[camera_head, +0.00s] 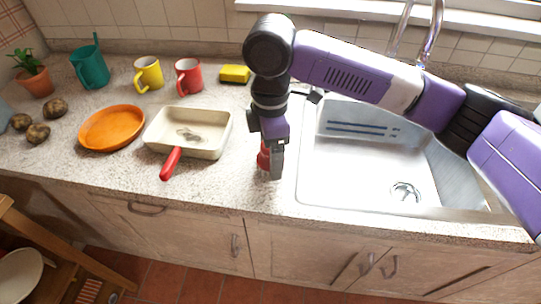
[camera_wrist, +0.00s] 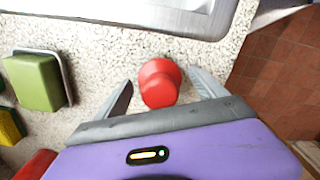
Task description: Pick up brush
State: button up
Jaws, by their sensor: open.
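My gripper (camera_head: 274,168) points down over the counter, just left of the sink. It is open, and its fingers (camera_wrist: 162,84) show on either side of a red rounded thing (camera_wrist: 159,82) in the wrist view. Part of this red thing (camera_head: 263,158) also shows behind my gripper in the head view. It stands on the speckled counter near the front edge. It may be the brush, but no bristles show and I cannot tell. I cannot see whether either finger touches it.
The sink (camera_head: 313,178) lies to the right. A cream pan (camera_head: 206,151) with a red handle and an orange plate (camera_head: 112,128) lie to the left. Yellow (camera_head: 148,74) and red (camera_head: 189,76) mugs and a yellow sponge (camera_head: 234,74) stand behind. A green block (camera_wrist: 33,82) shows in the wrist view.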

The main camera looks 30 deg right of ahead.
jog(key=shift+f, duration=0.6)
jog(key=c, duration=1.5)
jog(key=shift+r, duration=0.15)
notch_tip(320, 180, up, 20)
jog(key=shift+f+p, duration=0.1)
jog(key=shift+p, duration=0.45)
